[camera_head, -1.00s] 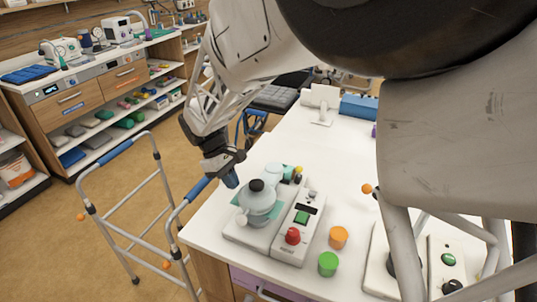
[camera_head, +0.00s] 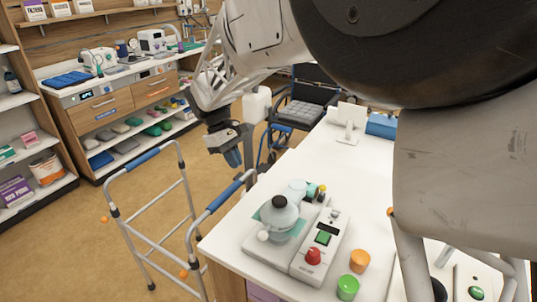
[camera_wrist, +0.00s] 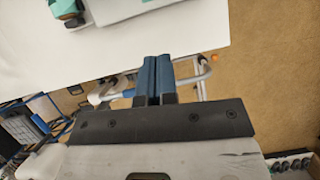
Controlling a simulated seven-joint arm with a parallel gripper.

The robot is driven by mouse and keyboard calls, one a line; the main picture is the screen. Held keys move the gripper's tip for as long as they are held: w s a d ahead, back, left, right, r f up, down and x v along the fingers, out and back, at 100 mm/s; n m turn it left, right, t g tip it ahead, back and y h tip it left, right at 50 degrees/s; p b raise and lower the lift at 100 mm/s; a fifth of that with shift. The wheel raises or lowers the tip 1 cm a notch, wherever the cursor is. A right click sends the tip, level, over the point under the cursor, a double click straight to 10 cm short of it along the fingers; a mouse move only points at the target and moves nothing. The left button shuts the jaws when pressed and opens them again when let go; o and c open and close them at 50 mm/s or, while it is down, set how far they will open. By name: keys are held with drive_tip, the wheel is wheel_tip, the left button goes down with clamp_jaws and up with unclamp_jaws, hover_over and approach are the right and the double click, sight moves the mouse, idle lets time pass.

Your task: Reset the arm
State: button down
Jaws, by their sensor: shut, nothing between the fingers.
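My gripper (camera_head: 233,157) hangs off the left side of the white table (camera_head: 325,185), above the floor and beyond the walker's blue handle. Its blue fingers are together with nothing between them. The wrist view shows the closed fingers (camera_wrist: 153,80) side by side, just off the table's edge (camera_wrist: 120,58). My arm covers the upper right of the head view and hides part of the table.
A wheelchair (camera_head: 299,108) is behind. Shelves line the left.

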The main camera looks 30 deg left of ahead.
idle(0.6)
drive_tip(key=w+d+r+m+y, duration=0.1)
drive_tip(key=d+r+m, duration=0.2)
drive_tip(key=d, duration=0.9)
drive_tip(key=d+r+m+y, duration=0.1)
drive_tip(key=d+r+m, duration=0.15)
drive_tip(key=d, duration=0.85)
drive_tip(key=w+d+r+m+y, duration=0.1)
drive_tip(key=d+r+m, duration=0.15)
drive_tip(key=d, duration=0.95)
drive_tip(key=s+d+f+m+t+y, duration=0.1)
drive_tip(key=s+d+m, duration=0.3)
drive_tip(key=s+d, duration=0.5)
drive_tip(key=s+d+f+m+t+y, duration=0.1)
drive_tip(key=s+d+f+m+t, duration=0.1)
drive_tip(key=s+d+m, duration=0.3)
drive_tip(key=s+d, duration=0.4)
drive_tip(key=d, duration=0.7)
drive_tip(key=shift+s+d+f, duration=0.2)
drive_tip(key=shift+s+f, duration=0.1)
drive_tip(key=shift+f, duration=0.05)
drive_tip(key=c, duration=1.8)
unclamp_jaws()
drive_tip(key=shift+c, duration=0.2)
